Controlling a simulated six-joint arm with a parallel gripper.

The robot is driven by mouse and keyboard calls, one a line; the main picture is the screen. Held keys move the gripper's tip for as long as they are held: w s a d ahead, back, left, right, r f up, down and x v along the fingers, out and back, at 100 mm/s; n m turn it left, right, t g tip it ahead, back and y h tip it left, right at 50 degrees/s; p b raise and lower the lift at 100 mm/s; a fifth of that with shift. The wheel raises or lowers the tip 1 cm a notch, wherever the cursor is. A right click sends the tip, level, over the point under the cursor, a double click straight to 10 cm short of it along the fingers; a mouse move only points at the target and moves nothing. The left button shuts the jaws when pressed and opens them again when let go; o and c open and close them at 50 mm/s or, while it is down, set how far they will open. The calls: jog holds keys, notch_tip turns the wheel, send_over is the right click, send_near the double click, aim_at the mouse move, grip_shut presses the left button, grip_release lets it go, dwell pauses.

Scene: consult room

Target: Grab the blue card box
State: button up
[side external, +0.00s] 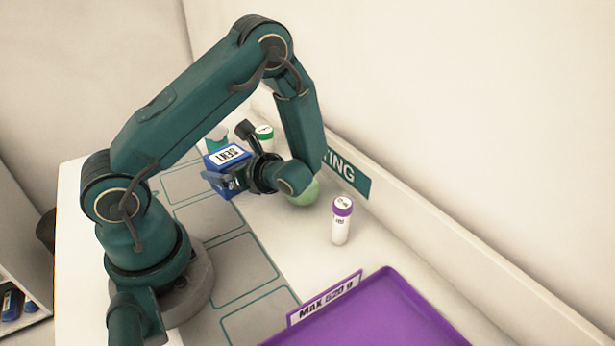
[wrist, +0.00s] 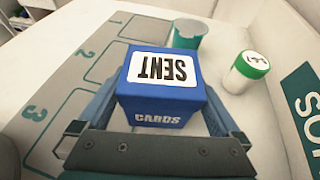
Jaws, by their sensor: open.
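The blue card box (wrist: 160,85) has a white SENT label on top and CARDS printed on its near side in the wrist view. It stands upright on the table, and it also shows in the side external view (side external: 214,161). My gripper (wrist: 160,118) is open, with one finger on each side of the box. Whether the fingers touch its sides I cannot tell. In the side external view my gripper (side external: 226,160) reaches the box from the right, and the arm hides part of it.
A white jar with a green lid (wrist: 246,72) stands right of the box, and a teal container (wrist: 189,34) stands behind it. A purple-capped vial (side external: 342,219), a pale green round object (side external: 306,194) and a purple tray (side external: 385,310) are nearer the side camera. Numbered outlined slots (wrist: 72,102) lie left.

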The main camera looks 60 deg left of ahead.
jog(key=c, duration=1.2)
jog(key=shift+r, duration=0.15)
